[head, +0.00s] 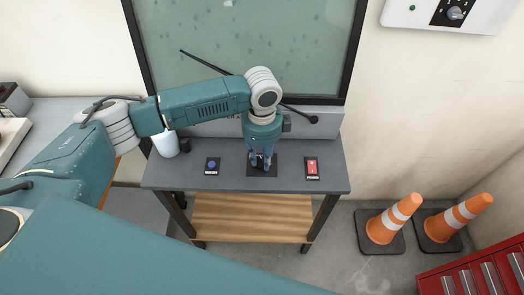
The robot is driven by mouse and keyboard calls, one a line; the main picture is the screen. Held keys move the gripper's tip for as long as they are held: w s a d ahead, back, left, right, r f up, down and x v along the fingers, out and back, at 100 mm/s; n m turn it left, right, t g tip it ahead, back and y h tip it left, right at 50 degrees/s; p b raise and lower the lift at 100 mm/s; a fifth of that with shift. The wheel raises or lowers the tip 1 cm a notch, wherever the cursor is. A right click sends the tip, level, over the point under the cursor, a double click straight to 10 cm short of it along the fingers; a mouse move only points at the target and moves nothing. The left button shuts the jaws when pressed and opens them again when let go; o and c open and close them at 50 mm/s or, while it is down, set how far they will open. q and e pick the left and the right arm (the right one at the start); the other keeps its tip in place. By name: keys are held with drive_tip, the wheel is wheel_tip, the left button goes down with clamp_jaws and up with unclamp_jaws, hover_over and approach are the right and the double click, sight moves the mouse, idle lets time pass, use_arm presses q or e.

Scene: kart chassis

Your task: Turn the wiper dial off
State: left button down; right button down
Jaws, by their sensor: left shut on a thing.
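The wiper dial sits on a black plate (254,172) in the middle of the grey bench top. My left gripper (263,164) points straight down over this plate, its fingers shut around the dial. The fingers hide nearly all of the dial, so its pointer setting cannot be read. Behind the bench stands a framed, wet glass panel (290,40). A dark wiper arm (205,62) lies slanting across it, partly behind my left arm. My right gripper is not in view.
A blue button (212,164) is left of the dial and a red switch (312,167) is right of it. A white cup (165,144) stands at the bench's left end. Traffic cones (394,218) and a red tool chest (470,275) are at right. A white control box (410,14) hangs on the wall.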

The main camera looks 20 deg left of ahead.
sight(262, 159)
use_arm(q)
drive_tip(key=n+p, duration=0.2)
drive_tip(key=p, duration=0.1)
drive_tip(key=shift+r, duration=0.3)
drive_tip(key=shift+f+n+p, duration=0.25)
drive_tip(key=shift+n+p, duration=1.05)
drive_tip(key=shift+w, duration=0.1)
drive_tip(key=c, duration=1.5)
unclamp_jaws()
drive_tip(key=shift+o, duration=0.2)
wheel_tip(262, 159, up, 12)
